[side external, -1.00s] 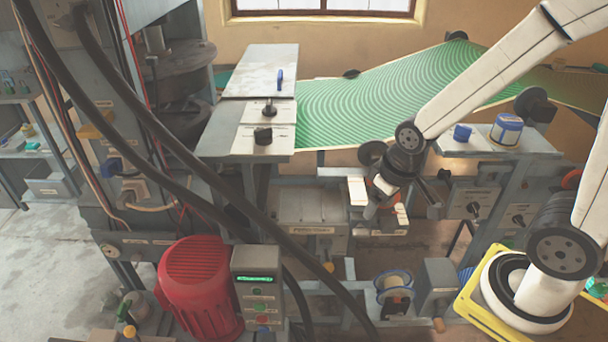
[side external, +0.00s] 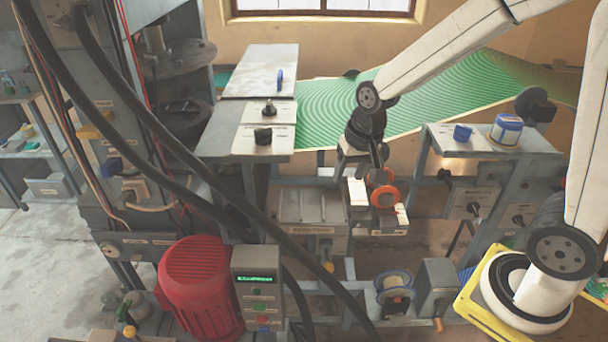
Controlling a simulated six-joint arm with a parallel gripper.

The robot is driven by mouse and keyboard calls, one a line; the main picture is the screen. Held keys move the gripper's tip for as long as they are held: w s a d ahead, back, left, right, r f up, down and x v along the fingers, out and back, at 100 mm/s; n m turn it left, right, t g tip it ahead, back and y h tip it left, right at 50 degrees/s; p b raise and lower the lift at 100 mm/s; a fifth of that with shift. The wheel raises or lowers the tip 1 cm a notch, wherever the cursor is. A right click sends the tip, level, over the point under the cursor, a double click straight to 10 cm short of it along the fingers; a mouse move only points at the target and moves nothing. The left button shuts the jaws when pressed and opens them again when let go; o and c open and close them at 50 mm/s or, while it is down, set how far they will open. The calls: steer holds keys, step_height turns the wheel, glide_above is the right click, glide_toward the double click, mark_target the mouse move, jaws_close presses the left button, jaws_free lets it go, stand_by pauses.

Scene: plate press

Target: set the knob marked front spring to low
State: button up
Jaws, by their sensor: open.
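My gripper (side external: 361,160) is open and empty. It hangs from the dark wrist in the middle of the side view, just above a small stand with white blocks and an orange-red wheel. Two black knobs, a rear one (side external: 269,108) and a front one (side external: 263,136), stand on pale plates on the grey table at the left, apart from my gripper. More dark knobs show on grey boxes at the right, one on the left box (side external: 474,209) and one on the right box (side external: 519,219). The labels are too small to read, so I cannot tell which knob is front spring.
An orange-red wheel (side external: 384,196) is close below my gripper. A green patterned sheet (side external: 430,95) spans behind it. A blue-lidded tin (side external: 506,130) and a blue piece (side external: 462,133) stand on the right table. Black hoses, a red motor (side external: 196,285) and a control box (side external: 257,290) fill the front left.

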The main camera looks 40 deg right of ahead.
steer(key=w+a+r+m+y, duration=0.1)
steer(key=w+r+m, duration=0.25)
steer(key=w, duration=0.25)
steer(key=w+r+m+y, duration=0.1)
steer(key=w+r+m, duration=0.1)
steer(key=w+m, duration=0.35)
steer(key=m+g+y, duration=0.1)
steer(key=m+y, duration=0.1)
steer(key=m, duration=0.5)
glide_toward(263, 129)
steer(key=f, duration=0.1)
steer(key=shift+w+a, duration=0.2)
steer(key=shift+a, duration=0.1)
steer(key=shift+f, duration=0.15)
steer(key=shift+x, duration=3.85)
jaws_close()
